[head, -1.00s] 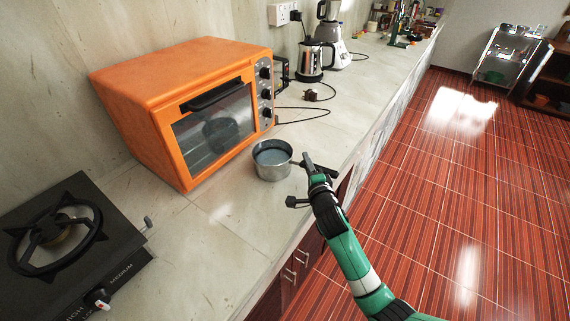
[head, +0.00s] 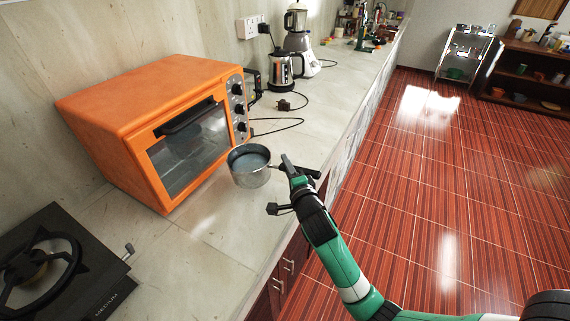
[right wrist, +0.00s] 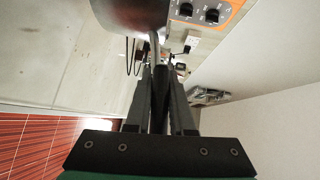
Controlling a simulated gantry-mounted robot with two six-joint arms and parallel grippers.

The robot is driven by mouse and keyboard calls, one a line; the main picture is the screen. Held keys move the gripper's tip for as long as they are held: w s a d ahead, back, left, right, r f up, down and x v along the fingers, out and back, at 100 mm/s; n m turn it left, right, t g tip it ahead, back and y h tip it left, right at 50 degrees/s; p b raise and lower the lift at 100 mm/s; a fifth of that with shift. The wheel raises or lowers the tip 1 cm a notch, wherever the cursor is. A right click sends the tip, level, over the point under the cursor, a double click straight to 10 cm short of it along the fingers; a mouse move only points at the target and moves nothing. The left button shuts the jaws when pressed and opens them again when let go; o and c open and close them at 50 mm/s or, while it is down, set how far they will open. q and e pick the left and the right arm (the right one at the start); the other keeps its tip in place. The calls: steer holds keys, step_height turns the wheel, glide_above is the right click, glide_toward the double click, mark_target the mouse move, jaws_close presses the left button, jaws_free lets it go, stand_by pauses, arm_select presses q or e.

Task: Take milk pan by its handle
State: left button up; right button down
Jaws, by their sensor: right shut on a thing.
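The milk pan (head: 250,176) is a small grey metal pan, open at the top, at the front right of the orange oven. Its short handle points right, toward the counter's front edge. My right gripper (head: 287,168) is shut on that handle. In the right wrist view, the fingers (right wrist: 160,78) close around the handle, with the pan's dark side (right wrist: 135,14) just beyond the tips. I cannot tell whether the pan's base touches the counter. My left gripper is out of view.
The orange oven (head: 140,100) stands close behind the pan. A black gas stove (head: 60,265) is at lower left. A kettle (head: 281,70), blender (head: 298,32) and loose cords lie farther back. The counter (head: 200,235) in front of the oven is clear.

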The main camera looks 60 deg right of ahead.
steer(key=s+a+r+p, duration=0.4)
steer(key=s+a+r, duration=0.2)
steer(key=a, duration=0.2)
steer(key=shift+s+r+p, duration=0.25)
steer(key=shift+s+p, duration=0.05)
steer(key=shift+p, duration=0.05)
steer(key=shift+a, duration=0.15)
steer(key=shift+r, duration=0.1)
